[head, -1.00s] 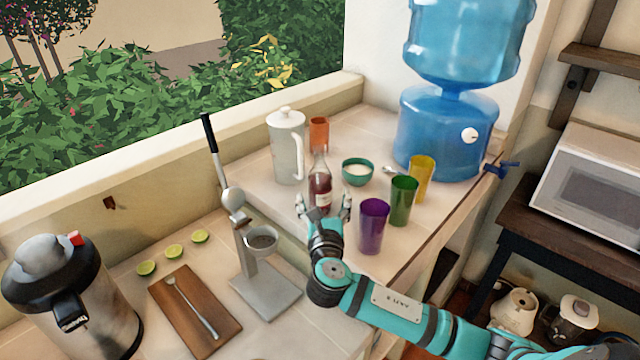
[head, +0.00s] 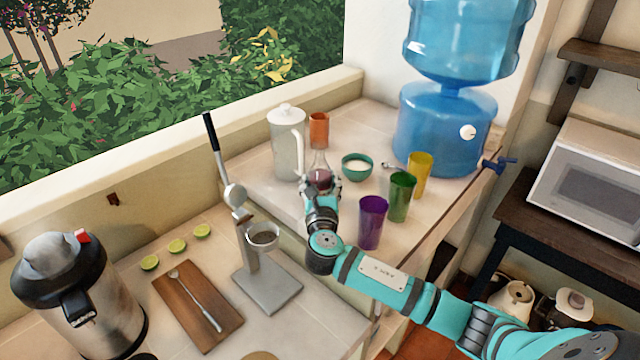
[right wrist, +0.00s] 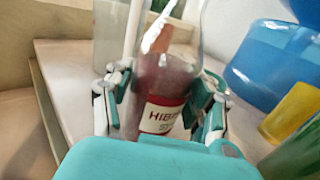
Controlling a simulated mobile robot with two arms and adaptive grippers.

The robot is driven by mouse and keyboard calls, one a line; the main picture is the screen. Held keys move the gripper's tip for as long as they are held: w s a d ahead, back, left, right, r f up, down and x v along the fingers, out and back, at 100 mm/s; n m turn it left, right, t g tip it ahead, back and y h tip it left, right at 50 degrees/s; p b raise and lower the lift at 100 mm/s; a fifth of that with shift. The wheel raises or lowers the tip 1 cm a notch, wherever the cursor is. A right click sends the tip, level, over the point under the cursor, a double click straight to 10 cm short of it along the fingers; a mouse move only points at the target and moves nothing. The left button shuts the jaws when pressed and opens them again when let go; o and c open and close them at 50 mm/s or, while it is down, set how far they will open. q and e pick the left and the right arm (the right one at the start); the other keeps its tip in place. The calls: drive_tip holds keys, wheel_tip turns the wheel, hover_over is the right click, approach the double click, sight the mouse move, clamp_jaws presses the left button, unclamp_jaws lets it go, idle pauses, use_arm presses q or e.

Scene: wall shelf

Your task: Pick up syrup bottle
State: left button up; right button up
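The syrup bottle (head: 319,177) is clear glass with dark red syrup, standing on the raised tiled counter. In the right wrist view the bottle (right wrist: 165,85) fills the middle, and part of a white label with red letters shows. My right gripper (head: 321,188) is at the bottle, one finger on each side. In the right wrist view the fingers of this gripper (right wrist: 162,100) press close against the bottle's sides, shut on it. The gripper hides the lower bottle in the head view. My left gripper is not in view.
A white pitcher (head: 287,145) stands close left of the bottle, with an orange cup (head: 319,128) behind. A green bowl (head: 357,167) and purple (head: 372,222), green (head: 398,197) and yellow (head: 420,175) cups stand to the right. A metal juice press (head: 268,287) is front left.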

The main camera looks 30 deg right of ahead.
clamp_jaws()
drive_tip(key=shift+r, duration=0.25)
